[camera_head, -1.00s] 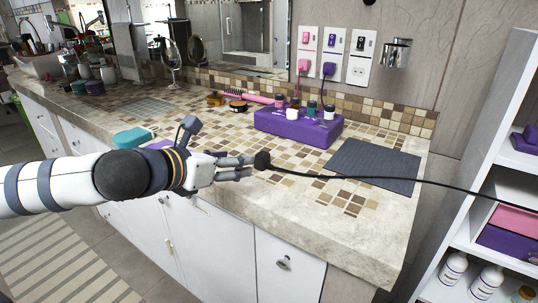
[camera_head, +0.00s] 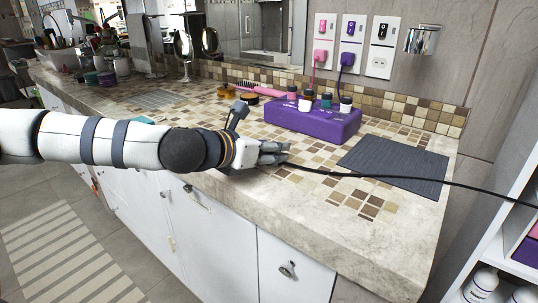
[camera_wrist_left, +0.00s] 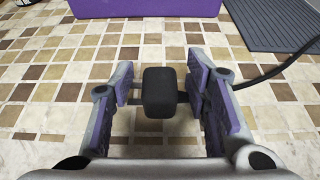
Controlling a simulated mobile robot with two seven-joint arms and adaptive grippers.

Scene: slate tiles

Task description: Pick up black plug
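The black plug (camera_wrist_left: 159,92) sits between the two fingers of my left gripper (camera_wrist_left: 160,100) in the left wrist view, with a narrow gap showing on each side. The fingers have purple pads and are open around it. Its black cable (camera_wrist_left: 275,73) runs off to the right. In the head view my left gripper (camera_head: 282,153) is low over the tiled counter, and its fingers hide most of the plug. The cable (camera_head: 400,179) leaves the fingertips and stretches right past the counter's edge. My right gripper is in neither view.
A purple box (camera_head: 318,123) with several small jars stands behind the gripper on the counter (camera_head: 300,215). A dark ribbed mat (camera_head: 395,165) lies to its right. Wall outlets (camera_head: 352,43) hold a pink and a purple plug. Shelves (camera_head: 500,240) stand at the right.

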